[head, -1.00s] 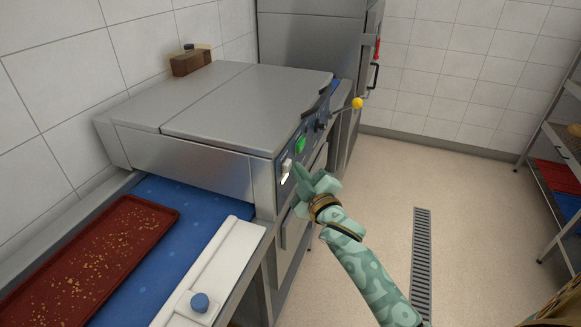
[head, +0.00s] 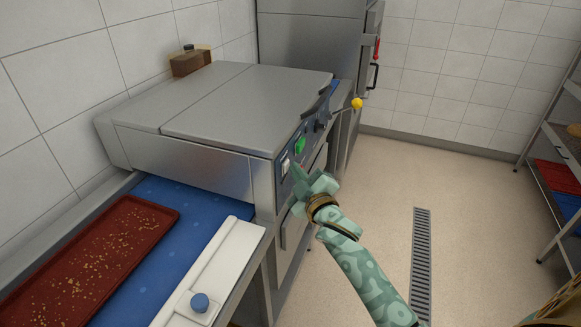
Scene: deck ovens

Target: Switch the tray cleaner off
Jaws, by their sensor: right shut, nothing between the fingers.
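The tray cleaner (head: 225,105) is a steel box over a blue belt. Its blue-grey control panel on the right side carries a pale rocker switch (head: 285,164), a green button (head: 300,146) and a dark knob (head: 320,124). My right gripper (head: 297,170) is shut and empty. Its fingertips are at the panel, just right of the rocker and below the green button; I cannot tell whether they touch it. A red tray (head: 160,215) with crumbs lies on the blue belt (head: 185,200) at the left. My left gripper is not in view.
A yellow ball-ended lever (head: 357,103) sticks out beyond the panel. A steel cabinet (head: 310,40) stands behind, a rack (head: 560,150) at the right. The floor between is clear, with a drain grate (head: 421,260).

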